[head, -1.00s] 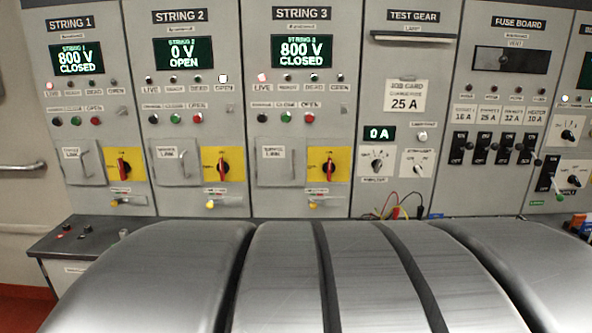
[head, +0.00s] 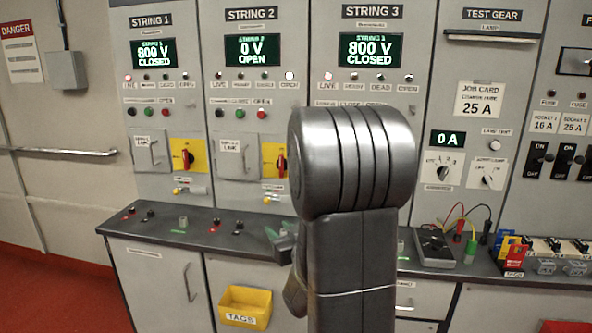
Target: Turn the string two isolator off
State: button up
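The string two isolator (head: 281,162) is a red handle on a yellow plate in the String 2 panel. The handle looks upright, and my arm hides the plate's right part. The String 2 display (head: 252,49) reads 0 V OPEN, and its white OPEN lamp (head: 290,75) is lit. My arm stands large in front of the String 3 panel. What seems to be part of my gripper (head: 283,243) shows at the arm's left, below the isolator and apart from it, over the bench. Its fingers are mostly hidden, so I cannot tell whether it is open.
The String 1 isolator (head: 187,156) is at the left; String 1 and String 3 displays read 800 V CLOSED. A dark bench (head: 160,222) runs below the panels. A meter (head: 436,247) with leads lies at the right. A yellow TAGS bin (head: 245,306) hangs below.

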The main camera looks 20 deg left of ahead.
aim_at(281, 164)
jog(key=i+j+z, duration=0.1)
jog(key=j+z, duration=1.15)
jog(key=k+j, duration=0.1)
jog(key=j, duration=0.3)
jog(key=j+z, duration=0.1)
jog(key=j, duration=0.3)
jog(key=k+j, duration=0.15)
jog(key=j, duration=0.25)
jog(key=k+j+z, duration=0.1)
jog(key=j, duration=0.3)
